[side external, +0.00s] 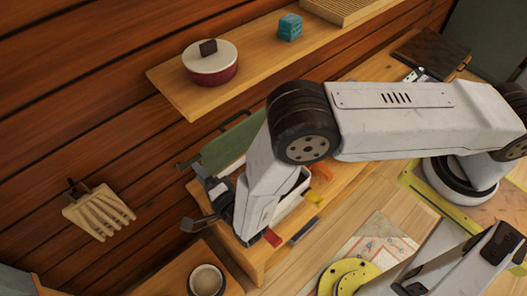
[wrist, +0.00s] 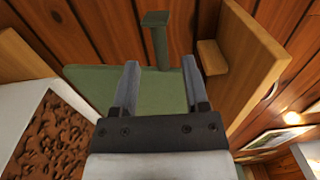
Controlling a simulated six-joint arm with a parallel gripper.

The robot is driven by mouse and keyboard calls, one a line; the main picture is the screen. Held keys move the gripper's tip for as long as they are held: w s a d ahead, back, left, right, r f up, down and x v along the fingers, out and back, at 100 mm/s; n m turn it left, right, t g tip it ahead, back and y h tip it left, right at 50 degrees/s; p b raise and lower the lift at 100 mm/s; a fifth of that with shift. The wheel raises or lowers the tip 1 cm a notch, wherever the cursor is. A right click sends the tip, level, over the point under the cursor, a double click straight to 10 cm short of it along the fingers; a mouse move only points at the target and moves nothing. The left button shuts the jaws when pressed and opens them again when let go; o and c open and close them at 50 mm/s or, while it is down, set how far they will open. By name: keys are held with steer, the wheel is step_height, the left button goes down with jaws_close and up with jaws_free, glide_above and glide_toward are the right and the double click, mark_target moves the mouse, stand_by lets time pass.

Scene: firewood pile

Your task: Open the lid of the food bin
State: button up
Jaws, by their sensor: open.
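The food bin is a white box (side external: 290,205), partly hidden behind my arm in the side view. Its white rim (wrist: 45,85) and brown kibble (wrist: 50,140) show at the left of the wrist view. The green lid (side external: 230,143) stands raised and tilted at the wall side of the bin, and the kibble is uncovered. In the wrist view, the lid (wrist: 95,88) lies behind my fingers, with a green post-like handle (wrist: 158,40) beyond the fingertips. My gripper (wrist: 160,66) is open and empty, its fingers apart. In the side view, my gripper (side external: 197,198) is beside the bin; contact with the lid is unclear.
A wooden shelf (side external: 265,60) above holds a red pot (side external: 210,65) and a teal block (side external: 290,27). A wooden rack (side external: 98,211) hangs at left. A bowl (side external: 206,280) stands below. Coloured tabs (side external: 308,230) lie by the bin.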

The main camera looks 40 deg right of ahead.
steer(key=w, duration=0.6)
steer(key=shift+w, duration=0.4)
steer(key=shift+r, duration=0.1)
jaws_close()
stand_by(1.1)
